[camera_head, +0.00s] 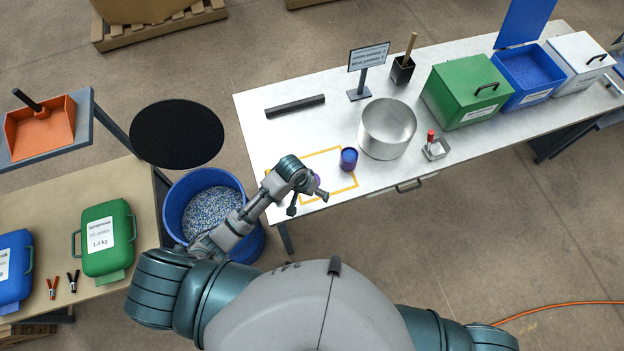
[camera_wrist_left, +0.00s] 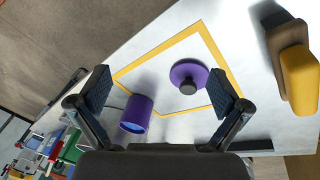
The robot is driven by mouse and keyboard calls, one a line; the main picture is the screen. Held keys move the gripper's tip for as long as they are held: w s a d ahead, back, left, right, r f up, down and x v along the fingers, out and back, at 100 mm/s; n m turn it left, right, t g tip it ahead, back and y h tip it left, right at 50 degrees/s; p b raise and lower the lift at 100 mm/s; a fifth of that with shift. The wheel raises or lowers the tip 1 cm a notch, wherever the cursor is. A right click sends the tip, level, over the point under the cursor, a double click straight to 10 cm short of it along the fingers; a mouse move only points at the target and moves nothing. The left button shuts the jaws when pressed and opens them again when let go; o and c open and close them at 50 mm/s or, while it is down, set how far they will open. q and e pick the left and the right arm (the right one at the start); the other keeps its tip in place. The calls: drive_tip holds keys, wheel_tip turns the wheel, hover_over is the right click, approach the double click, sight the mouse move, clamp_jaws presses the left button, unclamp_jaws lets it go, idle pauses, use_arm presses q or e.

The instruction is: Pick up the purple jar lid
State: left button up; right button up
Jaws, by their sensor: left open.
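The purple jar lid (camera_wrist_left: 184,70) lies flat on the white table inside a yellow outline, with its dark round knob up. In the head view only a purple sliver of the lid (camera_head: 317,180) shows beside my wrist. My left gripper (camera_head: 308,203) is open and empty above the table. In the left wrist view its fingers (camera_wrist_left: 160,80) are spread wide, the lid nearer the right finger. My right gripper is not in view.
A metal pot (camera_head: 387,128) stands right of the jar. A small tray with a red-handled tool (camera_head: 436,147), a sign (camera_head: 368,60) and a dark bar (camera_head: 295,106) are nearby. A yellow-and-brown object (camera_wrist_left: 297,70) lies close to the lid. A blue pellet bin (camera_head: 207,200) stands below my arm.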

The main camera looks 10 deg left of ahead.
use_arm(q)
drive_tip(key=w+a+r+n+g+y, duration=0.2)
drive_tip(key=w+r+y, duration=0.1)
drive_tip(key=w+r, duration=0.65)
drive_tip(key=f, duration=0.7)
drive_tip(key=a+f, duration=0.1)
drive_tip(key=f, duration=0.3)
drive_tip(key=shift+s, duration=0.35)
drive_tip(key=shift+f, duration=0.2)
drive_tip(key=f, duration=0.2)
drive_tip(key=d+f, duration=0.1)
drive_tip(key=f, duration=0.1)
drive_tip(key=shift+f+b, duration=0.25)
drive_tip(key=shift+b, duration=0.1)
drive_tip(key=shift+f, duration=0.25)
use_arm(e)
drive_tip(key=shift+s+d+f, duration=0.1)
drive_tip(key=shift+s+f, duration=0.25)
